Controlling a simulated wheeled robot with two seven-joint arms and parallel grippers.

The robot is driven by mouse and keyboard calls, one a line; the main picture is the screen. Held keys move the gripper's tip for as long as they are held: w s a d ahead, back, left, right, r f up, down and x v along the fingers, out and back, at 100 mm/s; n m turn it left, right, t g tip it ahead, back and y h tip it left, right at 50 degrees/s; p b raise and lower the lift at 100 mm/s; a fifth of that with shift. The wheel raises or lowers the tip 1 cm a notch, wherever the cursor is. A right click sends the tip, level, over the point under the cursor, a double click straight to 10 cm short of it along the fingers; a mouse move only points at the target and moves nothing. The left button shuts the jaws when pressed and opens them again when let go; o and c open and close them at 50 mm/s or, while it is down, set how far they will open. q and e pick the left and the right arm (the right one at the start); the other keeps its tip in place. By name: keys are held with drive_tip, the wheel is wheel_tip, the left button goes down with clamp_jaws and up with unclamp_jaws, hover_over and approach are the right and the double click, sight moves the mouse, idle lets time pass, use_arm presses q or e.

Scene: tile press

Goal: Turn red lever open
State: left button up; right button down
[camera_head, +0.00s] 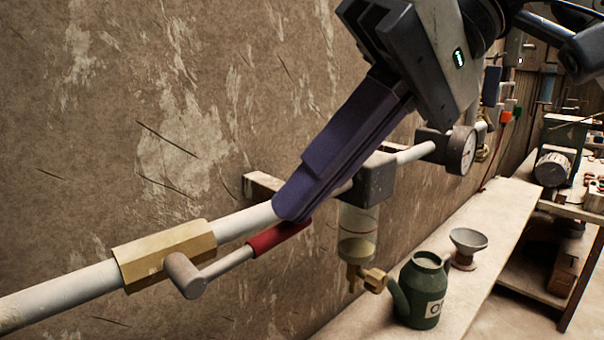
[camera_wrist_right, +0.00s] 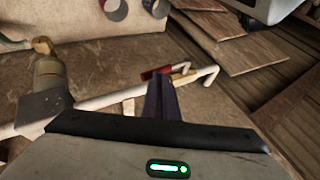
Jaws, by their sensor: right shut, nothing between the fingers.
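The red lever (camera_head: 279,237) is a red grip on a short grey rod, joined by a grey hub to a brass valve body (camera_head: 165,254) on the white pipe. The lever lies nearly along the pipe, pointing right in the head view. My right gripper (camera_head: 291,215) is shut, its dark purple fingertips at the red grip's upper right end. They touch or nearly touch it; I cannot tell which. In the right wrist view the red grip (camera_wrist_right: 156,72) shows beyond the tips of the fingers (camera_wrist_right: 162,85). My left gripper is not in view.
Right along the pipe are a grey filter block with a clear bowl (camera_head: 357,232) and a round gauge (camera_head: 460,150). The wall is close behind the pipe.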

drive_tip(key=shift+w+d+f+g+y+b, duration=0.15)
drive_tip(key=shift+f+g+y+b, duration=0.15)
drive_tip(key=shift+f+y, duration=0.15)
idle(0.4)
